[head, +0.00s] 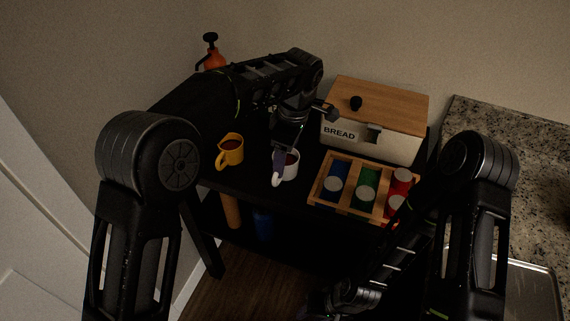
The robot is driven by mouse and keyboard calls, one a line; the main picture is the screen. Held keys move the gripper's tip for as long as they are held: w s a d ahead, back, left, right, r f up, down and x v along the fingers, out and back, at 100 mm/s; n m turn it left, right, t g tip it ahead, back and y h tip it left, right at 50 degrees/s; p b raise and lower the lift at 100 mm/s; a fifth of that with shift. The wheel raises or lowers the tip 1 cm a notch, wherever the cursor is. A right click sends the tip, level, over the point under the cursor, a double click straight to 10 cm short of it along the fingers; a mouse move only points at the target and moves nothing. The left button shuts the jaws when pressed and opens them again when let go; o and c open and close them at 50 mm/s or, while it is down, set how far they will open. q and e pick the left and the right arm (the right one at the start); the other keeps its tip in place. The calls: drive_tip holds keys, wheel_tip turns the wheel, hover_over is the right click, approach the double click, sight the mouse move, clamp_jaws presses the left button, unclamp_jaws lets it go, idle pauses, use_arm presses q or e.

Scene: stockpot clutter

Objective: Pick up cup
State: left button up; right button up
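A white cup (290,171) with dark contents stands on the black shelf, left of the wooden tray. My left gripper (281,160) reaches down from above at the white cup; a purplish-grey finger overlaps the cup's left side. I cannot tell whether its fingers are closed on the cup. My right arm is folded low at the right; its gripper is too dark and too hidden to make out.
The black shelf (250,186) also bears a bread box (376,147) and a wooden tray (323,190) of blue, green and red cans. A granite counter (498,118) is at right, a wall behind.

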use_arm(q)
drive_tip(key=shift+f, duration=0.5)
drive_tip(key=shift+c, duration=0.4)
drive_tip(key=c, duration=1.3)
drive_tip(key=shift+o, duration=0.2)
drive_tip(key=shift+r, duration=0.2)
drive_tip(key=shift+w+r, duration=0.1)
drive_tip(key=shift+r, duration=1.55)
wheel_tip(320, 180, up, 6)
drive_tip(key=p, duration=0.3)
drive_tip(key=shift+r, duration=0.2)
